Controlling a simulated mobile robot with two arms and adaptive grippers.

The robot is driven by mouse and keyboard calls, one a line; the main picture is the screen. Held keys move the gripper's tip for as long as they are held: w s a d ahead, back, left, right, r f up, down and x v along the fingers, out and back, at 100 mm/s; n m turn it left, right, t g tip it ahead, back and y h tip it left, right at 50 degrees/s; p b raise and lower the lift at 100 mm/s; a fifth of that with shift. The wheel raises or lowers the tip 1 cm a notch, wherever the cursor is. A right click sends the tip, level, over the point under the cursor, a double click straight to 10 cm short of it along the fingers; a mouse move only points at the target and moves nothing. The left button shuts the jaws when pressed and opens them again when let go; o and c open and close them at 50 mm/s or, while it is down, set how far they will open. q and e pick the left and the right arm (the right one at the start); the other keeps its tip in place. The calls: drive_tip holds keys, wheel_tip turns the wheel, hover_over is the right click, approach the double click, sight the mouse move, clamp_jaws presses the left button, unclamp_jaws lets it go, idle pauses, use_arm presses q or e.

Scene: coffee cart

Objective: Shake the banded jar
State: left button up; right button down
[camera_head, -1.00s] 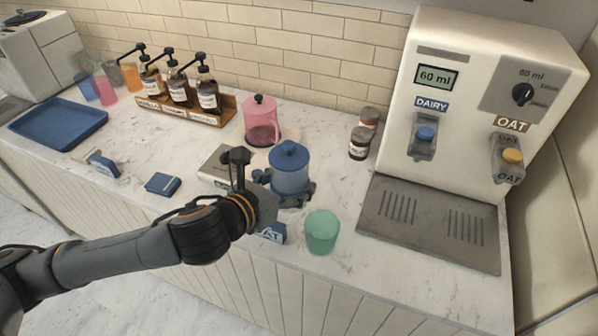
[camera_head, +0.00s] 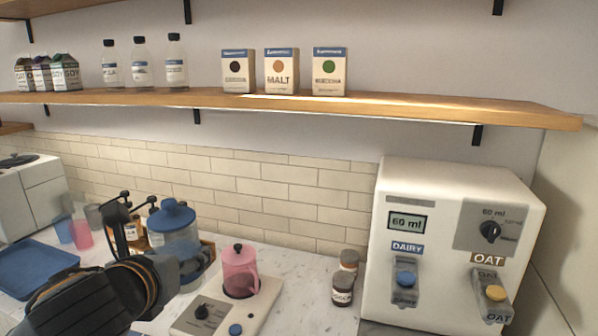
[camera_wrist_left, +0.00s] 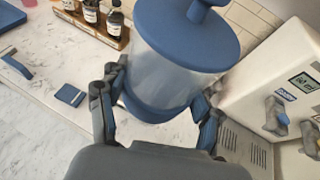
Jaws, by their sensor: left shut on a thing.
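The banded jar (camera_head: 174,240) has a blue knobbed lid, a clear body and a blue band around its lower part. It also shows large in the left wrist view (camera_wrist_left: 175,62). My left gripper (camera_head: 185,268) is shut on its lower part. In the left wrist view, the fingers (camera_wrist_left: 160,100) press on it from both sides. The jar is held up above the counter, in front of the bottle rack. Its base is partly hidden by the gripper. My right gripper is not in view.
A pink lidded pitcher (camera_head: 239,272) stands right of the jar on a pale base (camera_head: 215,316). Two small brown jars (camera_head: 343,291) stand beside the white dispenser (camera_head: 445,215). A wooden shelf (camera_head: 300,105) runs above.

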sight(186, 288)
use_arm(q)
drive_tip(key=f, duration=0.6)
drive_tip(key=shift+d, duration=0.2)
drive_tip(key=shift+a+f, duration=0.1)
drive_tip(key=shift+f, duration=0.25)
drive_tip(key=r, duration=0.6)
drive_tip(key=shift+a+r, duration=0.15)
drive_tip(key=shift+a, duration=0.15)
drive_tip(key=shift+d, duration=0.15)
drive_tip(key=f, duration=0.5)
drive_tip(key=shift+d+f, duration=0.2)
drive_tip(key=shift+f, duration=0.45)
drive_tip(key=shift+a+r, duration=0.15)
drive_tip(key=shift+a, duration=0.1)
drive_tip(key=shift+d, duration=0.2)
